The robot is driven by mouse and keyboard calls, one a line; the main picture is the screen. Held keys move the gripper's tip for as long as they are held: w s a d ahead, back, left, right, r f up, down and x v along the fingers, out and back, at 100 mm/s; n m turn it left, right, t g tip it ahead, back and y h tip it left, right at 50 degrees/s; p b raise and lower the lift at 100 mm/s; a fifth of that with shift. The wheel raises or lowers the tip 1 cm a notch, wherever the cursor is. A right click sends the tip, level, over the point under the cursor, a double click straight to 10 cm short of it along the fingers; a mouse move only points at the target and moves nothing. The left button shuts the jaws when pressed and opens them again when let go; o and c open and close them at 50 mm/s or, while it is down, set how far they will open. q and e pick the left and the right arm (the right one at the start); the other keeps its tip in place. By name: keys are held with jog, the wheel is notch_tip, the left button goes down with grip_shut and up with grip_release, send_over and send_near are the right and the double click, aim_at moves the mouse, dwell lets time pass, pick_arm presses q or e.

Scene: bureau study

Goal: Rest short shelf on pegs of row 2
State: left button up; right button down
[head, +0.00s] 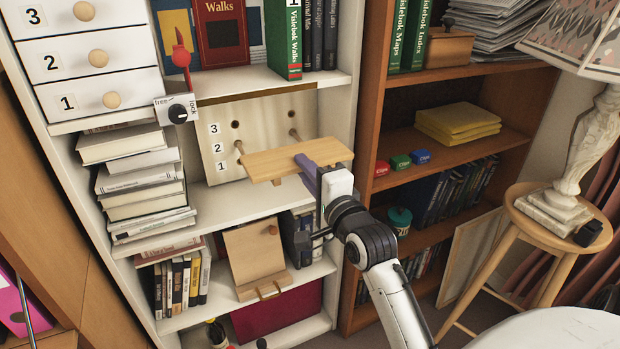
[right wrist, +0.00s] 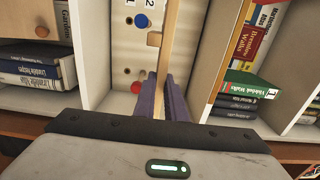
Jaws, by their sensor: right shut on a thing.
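The short shelf (head: 285,161) is a light wooden board held roughly level in front of the pale peg board (head: 218,175). My right gripper (head: 318,183) is shut on its right part, with purple fingers. In the right wrist view the shelf (right wrist: 168,50) stands edge-on between the fingers (right wrist: 165,95). The peg board carries row numbers 1, 2 and 3. A left peg (head: 239,147) sticks out near number 2, and a right peg (head: 294,134) shows above the shelf. I cannot tell whether the shelf touches the pegs. My left gripper is not in view.
Stacked books (head: 140,190) stand left of the peg board. A free/lock dial (head: 177,112) hangs at its upper left. The white bookcase upright (head: 340,100) is close on the right. A wooden holder (head: 255,258) stands on the shelf below. Bare bookcase shelf (head: 225,203) lies beneath the board.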

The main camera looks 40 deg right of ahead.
aim_at(293, 152)
jog(key=b+x, duration=0.2)
jog(key=x, duration=0.4)
jog(key=shift+w+b, duration=0.1)
jog(key=shift+b, duration=0.3)
jog(key=shift+x, duration=0.8)
jog(key=x, duration=0.3)
jog(key=shift+w+r, duration=0.1)
jog(key=shift+w, duration=0.05)
jog(key=x, duration=0.5)
jog(key=shift+a+f, duration=0.15)
jog(key=shift+f, duration=0.3)
